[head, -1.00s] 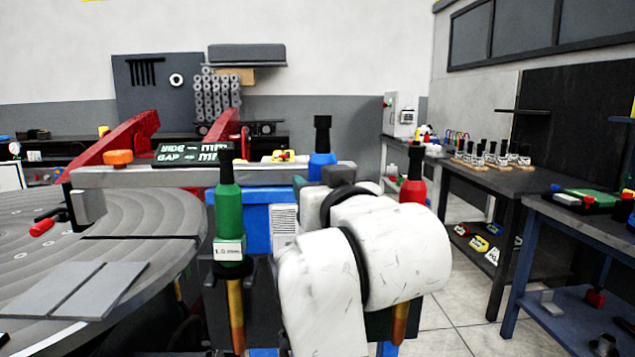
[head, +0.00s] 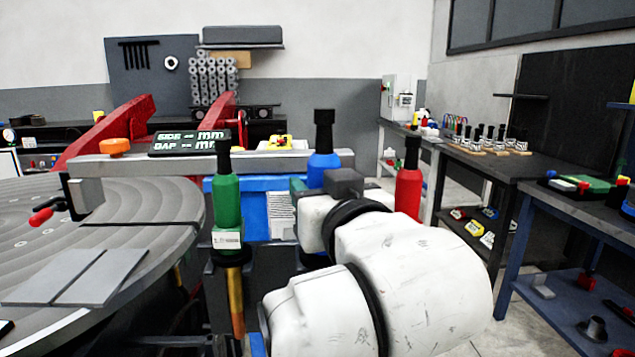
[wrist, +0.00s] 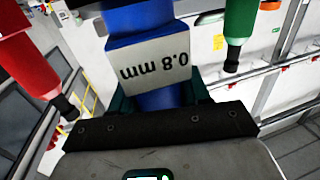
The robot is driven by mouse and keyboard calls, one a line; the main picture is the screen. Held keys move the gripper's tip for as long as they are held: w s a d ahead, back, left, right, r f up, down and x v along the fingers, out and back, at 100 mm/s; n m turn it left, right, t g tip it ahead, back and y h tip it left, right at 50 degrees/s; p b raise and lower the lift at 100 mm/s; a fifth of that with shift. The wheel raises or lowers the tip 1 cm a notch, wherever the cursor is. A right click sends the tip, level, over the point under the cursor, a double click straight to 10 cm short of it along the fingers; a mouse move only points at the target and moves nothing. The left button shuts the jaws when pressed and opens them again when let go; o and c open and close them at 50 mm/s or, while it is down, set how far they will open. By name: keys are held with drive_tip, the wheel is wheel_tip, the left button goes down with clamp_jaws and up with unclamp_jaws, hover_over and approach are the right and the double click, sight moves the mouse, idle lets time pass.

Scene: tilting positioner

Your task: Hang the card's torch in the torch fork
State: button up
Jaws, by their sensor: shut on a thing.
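A blue torch (head: 323,167) with a black top stands upright behind my white arm in the head view. In the wrist view the blue torch (wrist: 145,50) carries a white label reading 0.8 mm. My gripper (wrist: 160,100) is shut on it, with teal fingers on either side. My arm hides the torch's lower part in the head view, and I cannot tell whether it touches a holder. A green torch (head: 227,200) with a white label sits upright in a dark holder (head: 228,258) at left. A red torch (head: 408,192) is at right. I cannot make out the torch fork for certain.
A grooved round table (head: 150,225) with two grey plates (head: 80,277) fills the left. A grey beam (head: 130,167) with an orange knob (head: 114,147) crosses behind the green torch. A dark bench (head: 480,165) and a blue bench (head: 570,215) stand at right, with open floor before them.

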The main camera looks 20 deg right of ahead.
drive_tip(key=shift+s+a+r+p, duration=0.15)
drive_tip(key=shift+s+a, duration=0.1)
drive_tip(key=shift+s, duration=0.5)
drive_tip(key=shift+s+a+f+p, duration=0.1)
drive_tip(key=shift+s+a+p, duration=0.1)
drive_tip(key=shift+s, duration=0.55)
